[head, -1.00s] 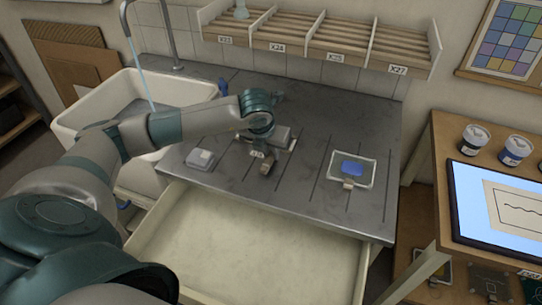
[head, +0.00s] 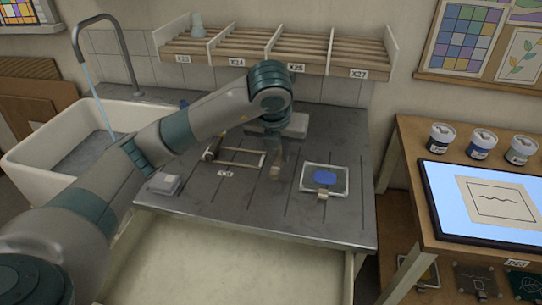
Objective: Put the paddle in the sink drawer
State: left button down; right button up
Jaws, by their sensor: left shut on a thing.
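My left gripper (head: 277,150) reaches over the steel counter from the left. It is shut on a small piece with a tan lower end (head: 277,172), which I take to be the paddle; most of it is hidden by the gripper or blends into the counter. The sink drawer (head: 215,262) below the counter is pulled open, and its visible floor is pale and empty. My right gripper is out of view.
The sink (head: 40,150) is far left; a slatted shelf (head: 268,50) hangs behind.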

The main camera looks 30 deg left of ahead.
aim_at(277, 171)
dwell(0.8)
